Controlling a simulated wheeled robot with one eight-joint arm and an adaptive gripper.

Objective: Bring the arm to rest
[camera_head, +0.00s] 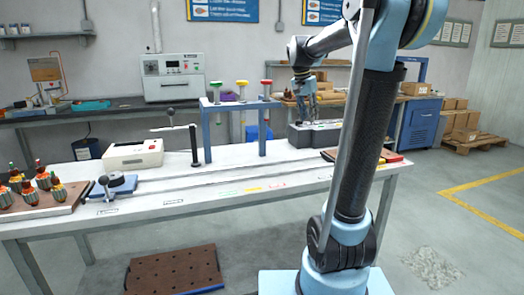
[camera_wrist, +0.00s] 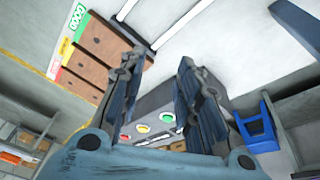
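My gripper (camera_head: 304,92) hangs from my raised arm above the right part of the white workbench (camera_head: 230,172), over the grey box (camera_head: 313,133). In the wrist view my gripper (camera_wrist: 160,58) has its two dark fingers apart with nothing held between them. Behind the fingers the grey box (camera_wrist: 152,112) shows red, green and yellow round lights. A brown sorting tray (camera_wrist: 103,45) with green, yellow and red labels lies beside the left finger. In the head view its near part is partly hidden by my arm.
Several copper-wound armatures (camera_head: 48,180) stand on a wooden board at the bench's left. A blue fixture (camera_head: 112,186), a cream instrument (camera_head: 133,154), a black post (camera_head: 195,146) and a blue rack (camera_head: 236,103) with coloured spools stand on the bench. Free floor lies at right.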

